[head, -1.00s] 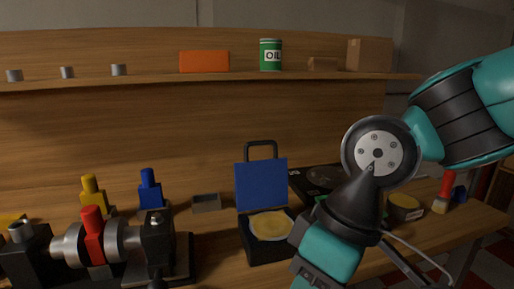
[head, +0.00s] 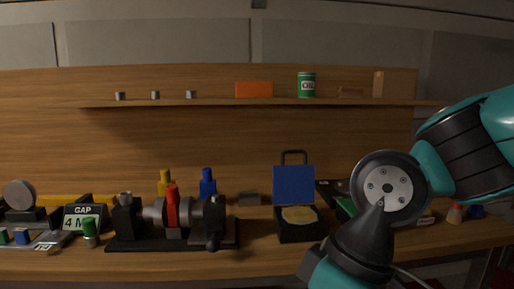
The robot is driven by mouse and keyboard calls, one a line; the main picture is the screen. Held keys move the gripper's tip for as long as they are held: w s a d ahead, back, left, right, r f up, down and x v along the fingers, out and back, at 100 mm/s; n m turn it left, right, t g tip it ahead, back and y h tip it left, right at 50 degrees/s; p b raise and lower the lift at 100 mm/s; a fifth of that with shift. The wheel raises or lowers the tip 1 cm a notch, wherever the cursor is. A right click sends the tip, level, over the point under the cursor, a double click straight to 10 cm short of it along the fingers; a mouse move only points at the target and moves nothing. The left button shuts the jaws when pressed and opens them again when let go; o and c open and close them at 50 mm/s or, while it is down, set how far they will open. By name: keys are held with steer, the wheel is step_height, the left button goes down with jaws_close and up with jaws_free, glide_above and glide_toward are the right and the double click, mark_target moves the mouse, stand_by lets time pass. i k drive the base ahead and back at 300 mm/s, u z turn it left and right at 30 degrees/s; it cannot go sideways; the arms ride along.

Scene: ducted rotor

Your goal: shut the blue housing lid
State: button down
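The blue housing lid (head: 294,185) stands upright, open, at the back of a black housing box (head: 301,233) on the bench. A dark loop handle (head: 294,157) sticks up from the lid's top edge. A round yellow piece (head: 299,215) shows inside the open box. My teal arm is at the right, in front of the bench. My gripper is not in the picture, so I cannot see its fingers or whether it holds anything.
Left of the box is a black fixture with a shaft and red clamp (head: 172,207). A "GAP" sign (head: 83,218) stands farther left. A shelf above holds an orange box (head: 254,90) and a green oil can (head: 306,85).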

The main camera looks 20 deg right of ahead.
mark_target(292, 184)
steer(key=u, duration=0.25)
steer(key=i, duration=0.75)
steer(key=z, duration=1)
